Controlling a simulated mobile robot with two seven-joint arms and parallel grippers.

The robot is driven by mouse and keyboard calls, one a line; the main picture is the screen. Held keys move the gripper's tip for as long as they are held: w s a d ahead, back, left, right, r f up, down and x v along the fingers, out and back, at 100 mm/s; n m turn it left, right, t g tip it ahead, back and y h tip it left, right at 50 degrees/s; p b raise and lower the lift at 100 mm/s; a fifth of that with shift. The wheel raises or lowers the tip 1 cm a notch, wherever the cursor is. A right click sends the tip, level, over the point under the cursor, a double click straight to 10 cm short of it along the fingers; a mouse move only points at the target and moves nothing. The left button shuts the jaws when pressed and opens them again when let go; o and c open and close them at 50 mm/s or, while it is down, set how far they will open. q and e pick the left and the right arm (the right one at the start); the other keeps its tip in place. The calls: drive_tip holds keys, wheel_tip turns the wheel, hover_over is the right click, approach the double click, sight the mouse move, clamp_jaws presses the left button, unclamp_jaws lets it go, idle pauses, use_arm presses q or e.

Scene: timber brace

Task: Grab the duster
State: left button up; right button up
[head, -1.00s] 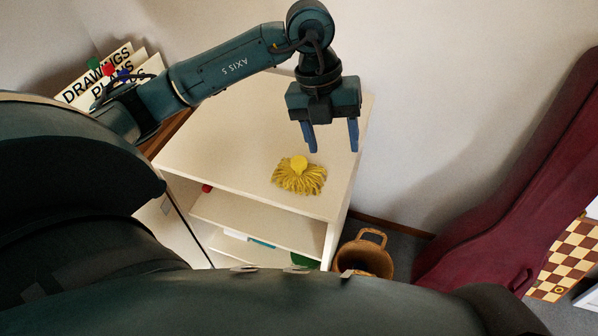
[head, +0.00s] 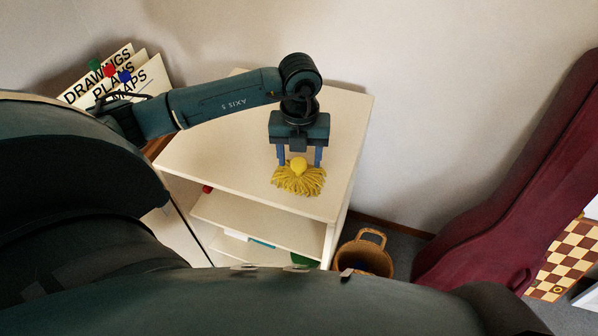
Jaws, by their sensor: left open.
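The yellow duster (head: 299,180) lies on the cream top of the shelf unit (head: 215,150), close to its front edge. It has a round yellow knob on top and stringy strands spread around it. My left gripper (head: 300,163) is open, with its blue fingers pointing down on either side of the duster's knob. Whether the fingers touch the knob cannot be told. My right gripper is not in view.
Open shelves below the top hold a few small items. A wicker basket (head: 364,255) stands on the floor to the right. A dark red case (head: 510,190) leans at the right near a checkered board (head: 566,262). Labelled folders (head: 115,80) stand at the back left.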

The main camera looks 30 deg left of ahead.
use_arm(q)
wheel_tip(320, 180, down, 2)
drive_tip(key=shift+a+f, duration=0.1)
drive_tip(key=shift+f, duration=0.25)
drive_tip(key=shift+c, duration=0.6)
drive_tip(key=c, duration=1.1)
drive_tip(key=shift+o, duration=0.2)
drive_tip(key=shift+r, duration=0.1)
